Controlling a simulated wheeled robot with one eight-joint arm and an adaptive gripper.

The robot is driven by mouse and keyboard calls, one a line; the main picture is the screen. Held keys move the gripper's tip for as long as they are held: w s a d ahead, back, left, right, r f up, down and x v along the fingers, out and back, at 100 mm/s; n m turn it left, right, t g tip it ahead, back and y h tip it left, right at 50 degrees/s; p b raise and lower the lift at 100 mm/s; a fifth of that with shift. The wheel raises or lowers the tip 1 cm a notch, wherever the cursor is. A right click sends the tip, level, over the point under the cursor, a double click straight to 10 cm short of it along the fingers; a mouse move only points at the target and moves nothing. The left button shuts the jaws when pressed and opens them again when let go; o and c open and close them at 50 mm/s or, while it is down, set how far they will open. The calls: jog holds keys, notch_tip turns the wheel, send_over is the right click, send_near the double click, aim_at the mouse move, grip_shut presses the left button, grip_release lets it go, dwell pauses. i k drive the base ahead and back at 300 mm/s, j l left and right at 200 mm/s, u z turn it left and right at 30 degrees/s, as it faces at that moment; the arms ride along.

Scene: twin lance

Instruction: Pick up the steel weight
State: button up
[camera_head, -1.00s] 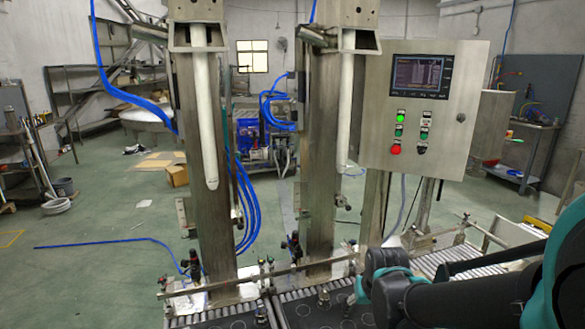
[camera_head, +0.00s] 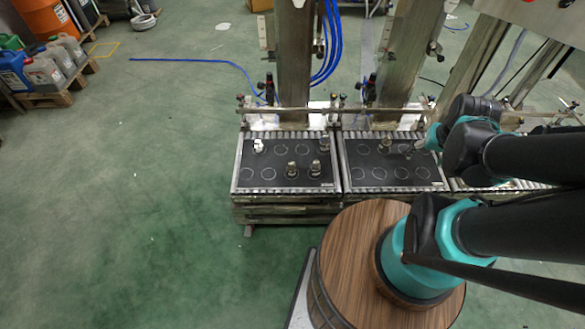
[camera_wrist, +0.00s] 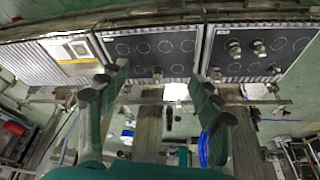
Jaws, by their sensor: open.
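Several small knobbed weights stand upright on two black mats with white circles. On the left mat (camera_head: 277,153) are two dark grey metallic weights (camera_head: 291,169) and (camera_head: 315,167), a tan-grey one (camera_head: 324,145) behind them, and a whitish one (camera_head: 259,146). A brownish weight (camera_head: 385,146) stands on the right mat (camera_head: 365,172). Which is the steel weight I cannot tell for sure. The two grey weights also show in the wrist view (camera_wrist: 235,49). My gripper (camera_wrist: 158,76) is open and empty, its fingers spread, above the right mat and apart from all weights.
Both mats lie on a roller conveyor (camera_head: 340,185). A metal rail (camera_head: 290,110) and upright posts (camera_head: 293,65) stand behind them. A round wooden top (camera_head: 360,250) is in front, below my arm. Open green floor (camera_head: 130,180) lies to the left.

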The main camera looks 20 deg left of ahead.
aim_at(291, 167)
jog(key=k+j+u, duration=0.6)
jog(key=k+j, duration=0.1)
jog(key=j, duration=0.05)
